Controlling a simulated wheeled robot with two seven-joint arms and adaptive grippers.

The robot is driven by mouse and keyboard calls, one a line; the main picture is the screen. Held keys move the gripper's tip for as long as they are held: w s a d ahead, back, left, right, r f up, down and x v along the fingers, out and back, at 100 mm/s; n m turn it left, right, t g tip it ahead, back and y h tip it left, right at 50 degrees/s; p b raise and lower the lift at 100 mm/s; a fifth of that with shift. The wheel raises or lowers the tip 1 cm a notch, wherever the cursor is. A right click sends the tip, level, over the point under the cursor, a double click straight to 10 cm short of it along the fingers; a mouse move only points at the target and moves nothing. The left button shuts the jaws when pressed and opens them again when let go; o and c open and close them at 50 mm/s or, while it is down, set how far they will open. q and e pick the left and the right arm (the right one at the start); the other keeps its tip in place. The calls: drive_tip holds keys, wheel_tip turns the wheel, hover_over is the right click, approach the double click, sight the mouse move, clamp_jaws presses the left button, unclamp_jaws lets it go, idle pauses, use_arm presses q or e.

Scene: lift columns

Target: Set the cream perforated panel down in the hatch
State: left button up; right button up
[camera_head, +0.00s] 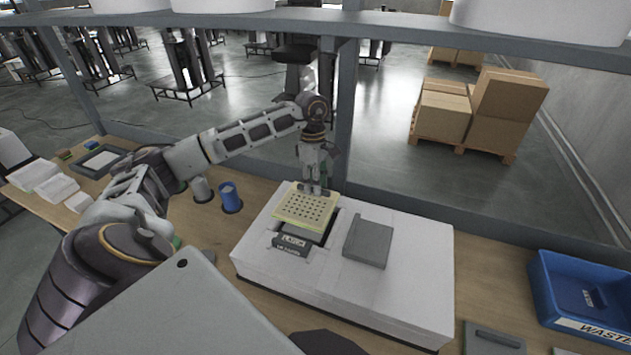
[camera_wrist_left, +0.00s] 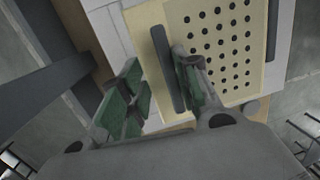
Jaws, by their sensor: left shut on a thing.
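The cream perforated panel (camera_head: 305,207) is at the back left of the white housing's top, over a dark recess, the hatch (camera_head: 309,236). The panel mostly hides the hatch, and I cannot tell whether it rests in it or hangs just above. My left gripper (camera_head: 318,188) reaches down to the panel's far edge and is shut on it. In the left wrist view the panel (camera_wrist_left: 228,62) shows its rows of holes and a dark bar (camera_wrist_left: 168,68) along one side, close to the green-padded fingers (camera_wrist_left: 162,92). My right gripper is not in view.
The white housing (camera_head: 390,293) carries a grey plate (camera_head: 368,244) right of the hatch and a dark latch block (camera_head: 292,242) in front. A blue cup (camera_head: 230,197) stands left of it. A blue waste bin (camera_head: 580,290) is at the right. A shelf beam crosses above.

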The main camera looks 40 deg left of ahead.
use_arm(q)
drive_tip(key=shift+f, duration=0.65)
drive_tip(key=shift+f+b, duration=0.7)
drive_tip(key=shift+f, duration=0.05)
drive_tip(key=shift+f+b, duration=0.4)
drive_tip(key=shift+f, duration=0.25)
drive_tip(key=shift+f+b, duration=0.15)
drive_tip(key=shift+b, duration=0.3)
idle(0.4)
drive_tip(key=shift+f, duration=0.2)
idle(0.8)
drive_tip(key=shift+f+b, duration=0.1)
drive_tip(key=shift+b, duration=0.25)
idle(0.6)
